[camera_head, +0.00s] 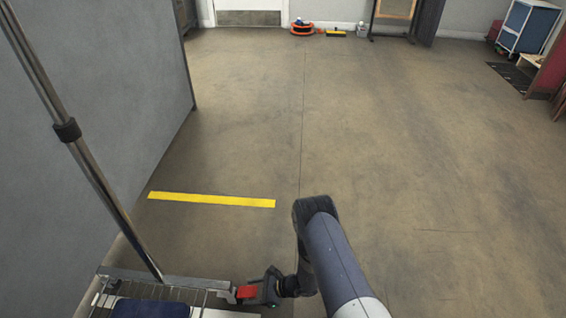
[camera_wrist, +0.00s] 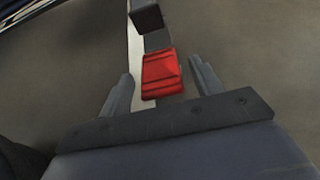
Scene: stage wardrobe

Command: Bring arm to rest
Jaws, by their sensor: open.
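My gripper (camera_head: 258,291) is at the lower middle of the head view, at the right end of a metal rack's base. In the wrist view my gripper (camera_wrist: 161,88) is open, with one finger on each side of a red block-like part (camera_wrist: 161,75). The fingers stand apart from the red part. The same red part (camera_head: 247,292) shows in the head view beside the rack's corner. My arm reaches down from the lower right to the gripper.
The metal rack (camera_head: 180,281) with an upright pole stands at the lower left, a dark blue item (camera_head: 150,308) on it. A grey partition (camera_head: 100,80) is behind it. A yellow floor strip (camera_head: 211,200) lies ahead. The floor to the right is clear. A blue cabinet (camera_head: 527,27) stands far right.

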